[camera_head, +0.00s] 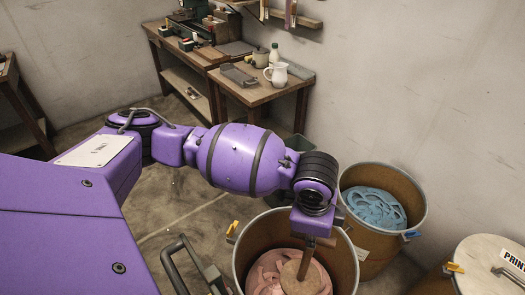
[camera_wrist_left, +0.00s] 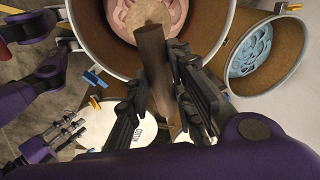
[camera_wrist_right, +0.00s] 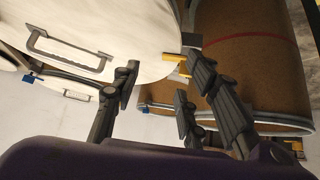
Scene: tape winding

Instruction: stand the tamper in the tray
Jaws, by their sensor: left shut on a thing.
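The tamper is a wooden shaft (camera_wrist_left: 152,60) with a round wooden disc (camera_head: 304,274) at its lower end. My left gripper (camera_wrist_left: 160,80) is shut on the shaft. The tamper stands roughly upright inside the open drum (camera_head: 241,268), its disc over the pink contents (camera_head: 268,268); I cannot tell whether the disc touches them. My right gripper (camera_wrist_right: 164,63) is open and empty beside a pale drum lid with a handle. A shallow grey tray-like piece (camera_head: 239,74) lies on the low wooden table at the back; I cannot tell whether it is the tray.
A second open drum (camera_head: 416,205) with blue contents (camera_head: 374,207) stands behind and to the right. A lidded drum (camera_head: 485,258) with a printed label is at the far right. A white jug (camera_head: 280,75) and bottle (camera_head: 274,54) stand on the back table (camera_head: 262,94). My left arm crosses the middle.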

